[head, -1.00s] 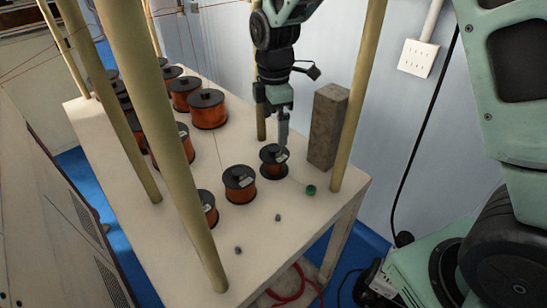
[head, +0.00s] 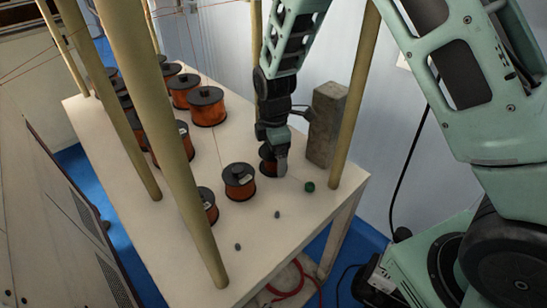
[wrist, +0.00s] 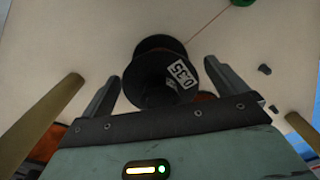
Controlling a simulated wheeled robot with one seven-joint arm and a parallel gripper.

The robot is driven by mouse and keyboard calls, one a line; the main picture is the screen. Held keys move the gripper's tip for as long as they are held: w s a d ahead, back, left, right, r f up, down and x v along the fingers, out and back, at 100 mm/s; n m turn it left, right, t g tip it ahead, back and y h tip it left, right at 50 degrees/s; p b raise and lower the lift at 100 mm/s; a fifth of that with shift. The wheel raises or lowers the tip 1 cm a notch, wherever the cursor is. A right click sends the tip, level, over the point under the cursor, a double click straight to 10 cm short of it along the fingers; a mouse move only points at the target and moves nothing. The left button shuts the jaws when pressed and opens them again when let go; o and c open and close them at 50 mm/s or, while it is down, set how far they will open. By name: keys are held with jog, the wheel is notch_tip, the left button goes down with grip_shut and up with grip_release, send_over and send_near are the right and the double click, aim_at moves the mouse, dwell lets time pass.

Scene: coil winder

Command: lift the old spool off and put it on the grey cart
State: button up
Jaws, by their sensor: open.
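A small black-flanged spool (wrist: 160,75) with a white "0.35" label stands on the table, below and between the fingers of my gripper (wrist: 160,85) in the wrist view. The fingers are apart, one on each side; I cannot tell whether they touch the spool. In the head view the spool (head: 266,160) is partly hidden behind my gripper (head: 278,165). Little of its copper wire shows. I cannot make out a grey cart in these frames.
Other copper spools (head: 239,182) stand on the white table (head: 280,235), one just left of my gripper. A grey-brown block (head: 326,125) and a tan post (head: 356,100) stand close on the right. A green cap (head: 309,187) and two small grey pieces (head: 277,214) lie near.

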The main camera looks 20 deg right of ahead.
jog(key=c, duration=1.1)
notch_tip(320, 180, up, 10)
jog(key=shift+r, duration=0.1)
